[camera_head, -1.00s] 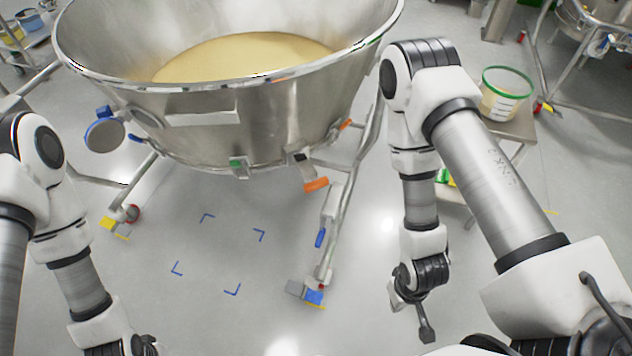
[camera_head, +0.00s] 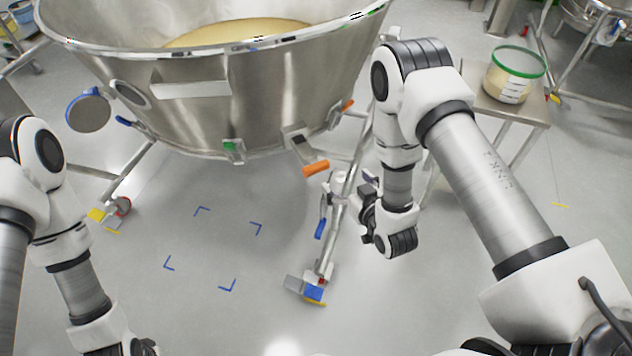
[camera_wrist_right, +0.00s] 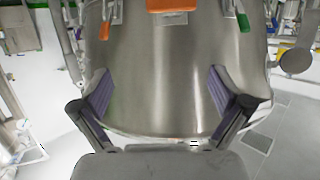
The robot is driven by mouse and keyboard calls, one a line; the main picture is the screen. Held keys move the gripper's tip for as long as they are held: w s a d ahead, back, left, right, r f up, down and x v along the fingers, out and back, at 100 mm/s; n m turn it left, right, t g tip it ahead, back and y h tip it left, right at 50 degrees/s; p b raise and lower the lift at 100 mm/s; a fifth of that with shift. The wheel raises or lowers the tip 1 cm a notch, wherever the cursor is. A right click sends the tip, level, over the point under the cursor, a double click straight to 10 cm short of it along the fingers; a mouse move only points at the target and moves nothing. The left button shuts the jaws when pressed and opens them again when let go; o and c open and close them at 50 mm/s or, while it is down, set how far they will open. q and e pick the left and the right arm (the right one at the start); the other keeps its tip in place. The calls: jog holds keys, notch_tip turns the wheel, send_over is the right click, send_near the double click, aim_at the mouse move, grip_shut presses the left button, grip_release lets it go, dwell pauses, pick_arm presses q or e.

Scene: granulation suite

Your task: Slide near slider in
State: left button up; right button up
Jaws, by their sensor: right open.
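A steel bowl (camera_head: 200,105) on a wheeled frame fills the upper left of the head view. A bracket with an orange handle (camera_head: 316,168) sticks out low on its near side; I take this as the near slider. A smaller orange tab (camera_head: 347,104) sits farther right on the bowl. My right gripper (camera_head: 366,190) is right of the orange handle, apart from it, turned toward the bowl. In the right wrist view its purple-padded fingers (camera_wrist_right: 162,100) are spread and empty before the bowl wall, and an orange block (camera_wrist_right: 172,5) shows at the top edge. My left gripper is out of frame.
The bowl frame's right leg (camera_head: 343,225) stands close to my right gripper, with a blue-pedalled caster (camera_head: 313,293) at its foot. A green-rimmed bucket (camera_head: 514,75) stands on a side table (camera_head: 490,108) at right. Blue corner marks (camera_head: 228,286) lie on open floor.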

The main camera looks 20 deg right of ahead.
aim_at(318, 169)
jog(key=w+f+t+b, duration=0.1)
jog(key=w+f+b, duration=0.1)
jog(key=b, duration=0.1)
jog(key=w+a+f+t+y+b, duration=0.1)
jog(key=w+f+b, duration=0.1)
jog(key=f+b, duration=0.1)
jog(key=w+a+f+n+t+b, duration=0.1)
jog(key=w+f+b, duration=0.1)
jog(key=b, duration=0.3)
jog(key=shift+a+f, duration=0.25)
jog(key=shift+f, duration=0.1)
jog(key=w, duration=0.3)
jog(key=w+a+b, duration=0.1)
jog(key=w, duration=0.3)
jog(key=shift+a, duration=0.15)
jog(key=shift+s, duration=0.1)
jog(key=c, duration=1.5)
jog(key=w+b, duration=0.1)
jog(key=w, duration=0.1)
jog(key=w+a+b, duration=0.1)
jog(key=w, duration=0.2)
jog(key=w+b, duration=0.1)
jog(key=w, duration=0.2)
jog(key=shift+a, duration=0.25)
jog(key=shift+c, duration=0.2)
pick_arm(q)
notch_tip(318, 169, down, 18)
pick_arm(e)
jog(key=shift+w+r, duration=0.1)
jog(key=shift+r, duration=0.05)
